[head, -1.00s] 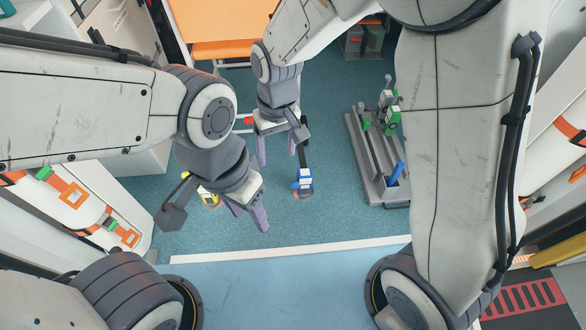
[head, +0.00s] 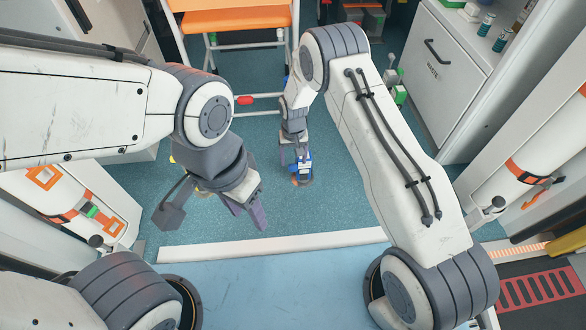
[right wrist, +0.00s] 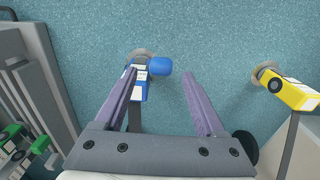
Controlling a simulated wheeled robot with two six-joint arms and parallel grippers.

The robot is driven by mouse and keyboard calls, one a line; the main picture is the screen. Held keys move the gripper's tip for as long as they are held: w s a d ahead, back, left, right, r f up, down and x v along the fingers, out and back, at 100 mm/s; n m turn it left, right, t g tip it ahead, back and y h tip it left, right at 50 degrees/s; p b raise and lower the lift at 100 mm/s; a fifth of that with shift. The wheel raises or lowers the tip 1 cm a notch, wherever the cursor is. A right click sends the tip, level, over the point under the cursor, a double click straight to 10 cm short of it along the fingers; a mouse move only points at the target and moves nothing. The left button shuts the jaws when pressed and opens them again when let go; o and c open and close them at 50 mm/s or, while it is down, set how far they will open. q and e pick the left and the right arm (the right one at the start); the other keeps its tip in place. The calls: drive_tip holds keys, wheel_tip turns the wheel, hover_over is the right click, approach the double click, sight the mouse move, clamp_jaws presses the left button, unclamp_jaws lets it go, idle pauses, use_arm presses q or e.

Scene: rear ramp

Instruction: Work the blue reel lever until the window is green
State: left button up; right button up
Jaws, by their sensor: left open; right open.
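The blue reel (head: 304,170) stands on the teal floor, partly hidden by my right arm in the head view. In the right wrist view its blue lever (right wrist: 159,66) shows near the fingertips, in the gap between them. Its blue and white body (right wrist: 140,86) is beside the left finger. My right gripper (right wrist: 160,76) is open; I cannot tell whether it touches the lever. The window's colour cannot be made out. My left gripper (head: 250,220) is open and empty, to the left of the blue reel and nearer the white floor edge.
A yellow reel (right wrist: 291,91) stands to the right in the right wrist view. A grey rack (right wrist: 42,75) with green parts (right wrist: 14,145) is at the left there. An orange-topped bench (head: 235,20) is at the back, and a white cabinet (head: 435,70) at the right.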

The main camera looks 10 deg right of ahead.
sight(293, 165)
wheel_tip(293, 165, down, 5)
drive_tip(key=shift+r+b, duration=0.2)
drive_tip(key=shift+b, duration=0.7)
drive_tip(key=shift+c, duration=0.4)
clamp_jaws()
idle(0.4)
